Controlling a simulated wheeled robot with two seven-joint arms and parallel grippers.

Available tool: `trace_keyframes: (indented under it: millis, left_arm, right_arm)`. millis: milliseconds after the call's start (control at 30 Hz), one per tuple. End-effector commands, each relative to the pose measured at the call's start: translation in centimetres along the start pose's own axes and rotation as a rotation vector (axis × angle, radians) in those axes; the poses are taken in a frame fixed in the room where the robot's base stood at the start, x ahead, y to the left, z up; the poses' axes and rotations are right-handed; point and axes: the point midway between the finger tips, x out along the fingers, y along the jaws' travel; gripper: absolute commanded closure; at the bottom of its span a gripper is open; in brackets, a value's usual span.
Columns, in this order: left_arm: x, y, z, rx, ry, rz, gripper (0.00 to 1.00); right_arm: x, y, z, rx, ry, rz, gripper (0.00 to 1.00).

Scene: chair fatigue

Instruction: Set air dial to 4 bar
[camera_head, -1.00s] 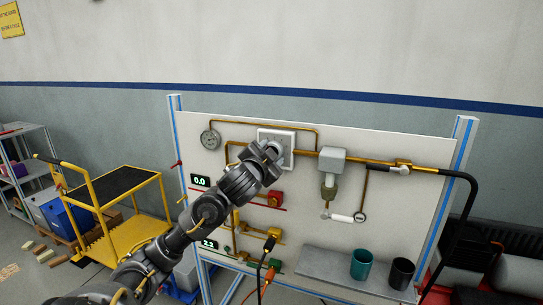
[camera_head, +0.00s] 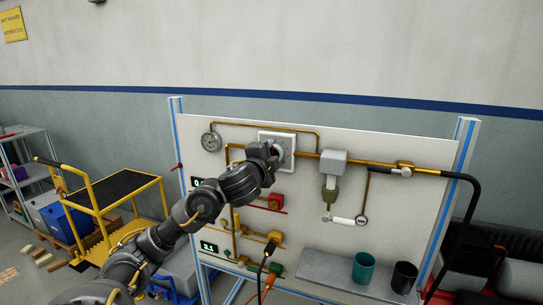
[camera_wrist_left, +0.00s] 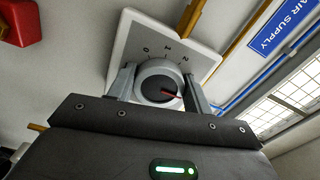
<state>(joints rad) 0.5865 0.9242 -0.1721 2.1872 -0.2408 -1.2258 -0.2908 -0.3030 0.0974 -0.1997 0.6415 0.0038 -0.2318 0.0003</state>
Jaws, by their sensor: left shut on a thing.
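The air dial is a round grey knob (camera_wrist_left: 160,83) with a red pointer, on a white square plate (camera_wrist_left: 187,40) with marks around the knob. In the wrist view the pointer is turned to the right and slightly down. My left gripper (camera_wrist_left: 158,86) is shut on the knob, with one finger on each side. In the head view my left gripper (camera_head: 275,155) is at the white plate (camera_head: 291,137) and hides most of the knob. A round gauge (camera_head: 211,141) is on the board left of the plate; its reading is too small to tell. My right gripper is not in view.
The white board (camera_head: 400,225) carries brass pipes, a grey valve box (camera_head: 333,158), a red fitting (camera_head: 275,201) and small green displays. A grey shelf (camera_head: 325,268) holds a teal cup (camera_head: 363,267) and a black cup (camera_head: 403,277). A yellow cart (camera_head: 120,205) stands at left.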

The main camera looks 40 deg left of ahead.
Motion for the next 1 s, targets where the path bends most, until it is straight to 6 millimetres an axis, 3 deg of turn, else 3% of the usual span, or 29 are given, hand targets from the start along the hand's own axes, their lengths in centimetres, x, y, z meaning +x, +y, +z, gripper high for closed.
trace_keyframes:
  millis: [400,433,600,1000]
  left_arm:
    - [0.01,-0.10,0.00,0.005,0.000,-0.002,0.73]
    - [0.01,-0.10,0.00,0.005,0.000,-0.002,0.49]
    - [0.00,-0.07,0.00,0.005,0.000,-0.001,0.28]
    - [-0.46,0.04,-0.36,0.006,0.004,0.000,0.28]
  right_arm:
    - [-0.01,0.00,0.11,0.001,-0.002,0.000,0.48]
    - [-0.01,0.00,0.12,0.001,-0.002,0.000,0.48]
    - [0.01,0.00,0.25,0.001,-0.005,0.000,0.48]
    - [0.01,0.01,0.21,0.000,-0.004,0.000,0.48]
